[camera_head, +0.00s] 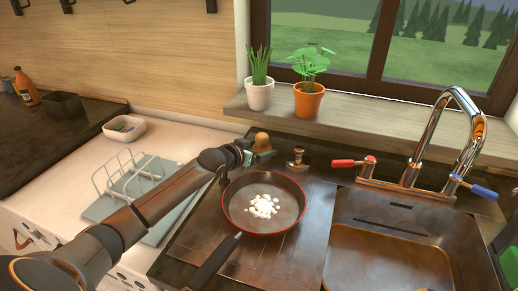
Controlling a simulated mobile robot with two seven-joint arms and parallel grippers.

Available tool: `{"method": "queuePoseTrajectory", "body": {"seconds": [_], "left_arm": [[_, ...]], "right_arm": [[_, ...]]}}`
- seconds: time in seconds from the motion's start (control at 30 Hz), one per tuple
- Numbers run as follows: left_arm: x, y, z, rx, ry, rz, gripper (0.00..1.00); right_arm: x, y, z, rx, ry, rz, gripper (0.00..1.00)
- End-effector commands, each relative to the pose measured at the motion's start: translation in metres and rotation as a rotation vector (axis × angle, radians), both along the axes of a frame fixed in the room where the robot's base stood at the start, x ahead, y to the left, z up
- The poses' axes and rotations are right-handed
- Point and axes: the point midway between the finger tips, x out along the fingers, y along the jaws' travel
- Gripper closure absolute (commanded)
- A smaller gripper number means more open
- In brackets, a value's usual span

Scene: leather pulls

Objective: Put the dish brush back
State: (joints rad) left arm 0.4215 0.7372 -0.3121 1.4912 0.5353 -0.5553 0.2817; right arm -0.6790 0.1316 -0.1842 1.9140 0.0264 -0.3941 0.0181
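My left arm reaches in from the lower left, and its gripper (262,157) is at the back edge of the sink unit, just behind the pan. A tan, rounded wooden knob (262,142), which looks like part of the dish brush, shows right at the fingertips. The rest of it is hidden, and whether the fingers are closed on it is too small to tell. A small metal and brown piece (297,158), perhaps a brush holder, stands just right of the gripper. My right gripper is out of view.
A red-rimmed pan (238,216) with white lumps (264,206) sits on the drainboard, handle toward the front. A wire dish rack (130,180) is at the left. The tap (420,160) and sink basin (390,262) are at the right. Two potted plants stand on the sill.

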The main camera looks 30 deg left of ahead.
Motion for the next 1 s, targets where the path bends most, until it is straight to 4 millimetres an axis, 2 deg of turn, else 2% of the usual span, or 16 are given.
{"method": "queuePoseTrajectory", "body": {"seconds": [0.07,0.37,0.47,1.0], "left_arm": [[0.000,0.000,0.000,0.000,0.000,0.000,0.00],[0.000,0.000,0.004,0.001,-0.001,0.000,0.00],[-0.006,0.001,0.005,0.000,0.002,0.000,0.00],[-0.086,0.002,0.038,0.004,0.003,-0.002,0.00]], "right_arm": [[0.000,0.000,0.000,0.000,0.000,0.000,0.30],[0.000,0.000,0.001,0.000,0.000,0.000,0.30],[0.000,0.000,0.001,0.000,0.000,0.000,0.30],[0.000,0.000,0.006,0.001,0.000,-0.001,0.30]]}}
